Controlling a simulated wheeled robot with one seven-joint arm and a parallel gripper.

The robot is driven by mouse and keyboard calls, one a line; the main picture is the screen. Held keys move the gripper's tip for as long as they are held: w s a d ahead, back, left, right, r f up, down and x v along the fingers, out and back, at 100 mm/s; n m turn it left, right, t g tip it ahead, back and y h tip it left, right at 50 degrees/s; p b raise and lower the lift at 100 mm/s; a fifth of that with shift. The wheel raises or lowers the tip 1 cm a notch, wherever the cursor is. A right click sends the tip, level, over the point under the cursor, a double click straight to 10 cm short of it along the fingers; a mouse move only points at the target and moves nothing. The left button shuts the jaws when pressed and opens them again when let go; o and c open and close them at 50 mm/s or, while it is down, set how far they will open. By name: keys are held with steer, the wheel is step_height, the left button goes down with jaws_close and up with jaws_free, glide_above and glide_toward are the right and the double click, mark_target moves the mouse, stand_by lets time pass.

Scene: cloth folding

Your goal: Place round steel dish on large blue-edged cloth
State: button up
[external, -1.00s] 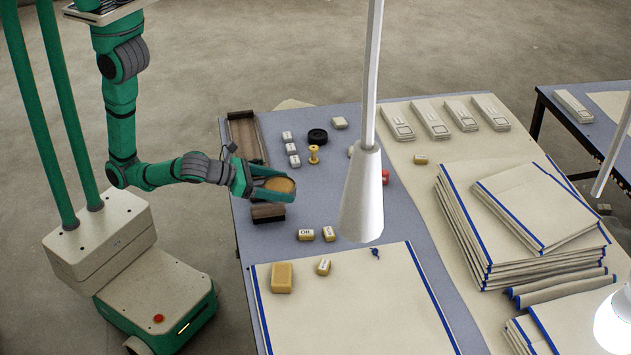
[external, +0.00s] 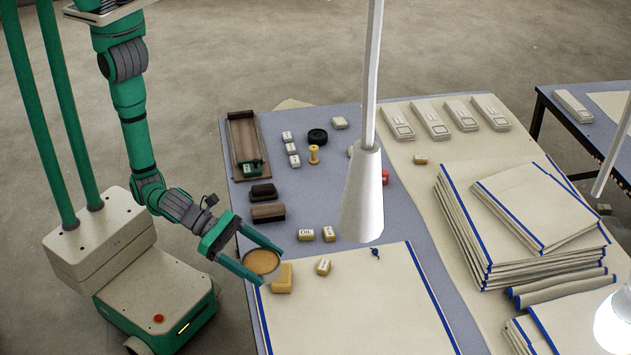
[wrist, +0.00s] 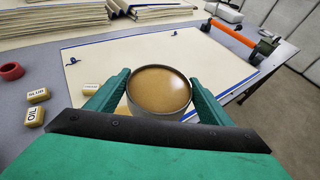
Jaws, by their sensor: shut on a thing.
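The round steel dish (external: 261,262) shows a tan-brown inside and a grey metal rim. My gripper (external: 266,265) is shut on it, one green finger on each side; the wrist view also shows the dish (wrist: 159,91) between the fingers. The large blue-edged cloth (external: 370,300) lies flat on the table at the front. The dish is over the cloth's far left corner area, beside a yellow block (external: 282,280) that it partly overlaps in the picture. I cannot tell how high the dish is above the cloth.
A small tan block (external: 323,267) lies on the cloth. Two labelled blocks (external: 306,235) lie just beyond its edge. A white lamp (external: 362,195) hangs over the table. Folded cloths (external: 500,235) are stacked at the right. The cloth's middle is clear.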

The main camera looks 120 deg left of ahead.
steer(key=w+d+f, duration=0.2)
steer(key=w+f, duration=0.1)
steer(key=w, duration=0.5)
glide_above(300, 331)
step_height(300, 331, down, 6)
steer(key=shift+s+r, duration=0.15)
steer(key=shift+f, duration=0.25)
steer(key=shift+w+f, duration=0.2)
steer(key=shift+f, duration=1.35)
steer(key=shift+f, duration=0.15)
steer(key=o, duration=1.5)
steer(key=shift+f, duration=0.1)
steer(key=shift+o, duration=0.2)
